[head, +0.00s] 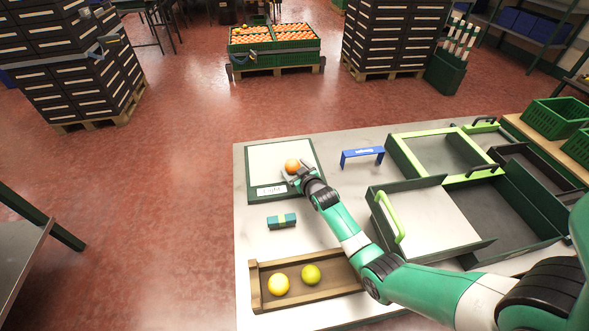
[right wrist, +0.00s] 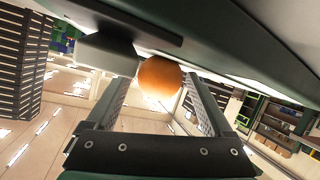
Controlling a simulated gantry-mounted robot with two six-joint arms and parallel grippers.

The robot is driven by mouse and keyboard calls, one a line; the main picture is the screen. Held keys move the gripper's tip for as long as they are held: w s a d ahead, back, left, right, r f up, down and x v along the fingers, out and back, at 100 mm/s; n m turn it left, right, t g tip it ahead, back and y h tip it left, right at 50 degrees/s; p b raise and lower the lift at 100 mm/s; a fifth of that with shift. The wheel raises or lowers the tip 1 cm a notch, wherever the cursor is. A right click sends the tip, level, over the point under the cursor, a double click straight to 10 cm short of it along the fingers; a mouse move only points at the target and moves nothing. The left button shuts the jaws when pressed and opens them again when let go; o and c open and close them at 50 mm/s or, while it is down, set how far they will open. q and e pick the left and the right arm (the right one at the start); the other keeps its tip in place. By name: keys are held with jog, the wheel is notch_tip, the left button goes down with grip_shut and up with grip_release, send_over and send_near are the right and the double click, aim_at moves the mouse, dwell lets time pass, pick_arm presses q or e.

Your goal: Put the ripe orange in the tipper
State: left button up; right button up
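An orange fruit (head: 292,166) sits on a pale square plate (head: 262,160) with a dark rim and a label reading "Light". My right gripper (head: 298,175) is low at the plate, its fingers spread on either side of the orange. In the right wrist view the orange (right wrist: 160,77) shows between the tips of the right gripper (right wrist: 160,92); a firm grip is not visible. A dark tray with a pale panel and a green handle (head: 390,217) stands at the right; I cannot tell if it is the tipper. My left gripper is out of view.
A wooden tray (head: 330,288) at the front holds a yellow fruit (head: 278,285) and a yellow-green fruit (head: 311,274). A teal block (head: 281,221) and a blue bracket (head: 362,156) lie on the table. A green-framed tray (head: 400,158) stands at the back right.

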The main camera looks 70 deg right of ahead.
jog(key=shift+o, duration=0.4)
jog(key=shift+r, duration=0.15)
jog(key=shift+s+a+r+p, duration=0.1)
jog(key=shift+r+p, duration=0.15)
jog(key=shift+p, duration=0.2)
jog(key=p+v, duration=0.6)
jog(key=v, duration=0.5)
jog(key=shift+s+a+p, duration=0.2)
jog(key=shift+s+p, duration=0.05)
jog(key=shift+p, duration=0.05)
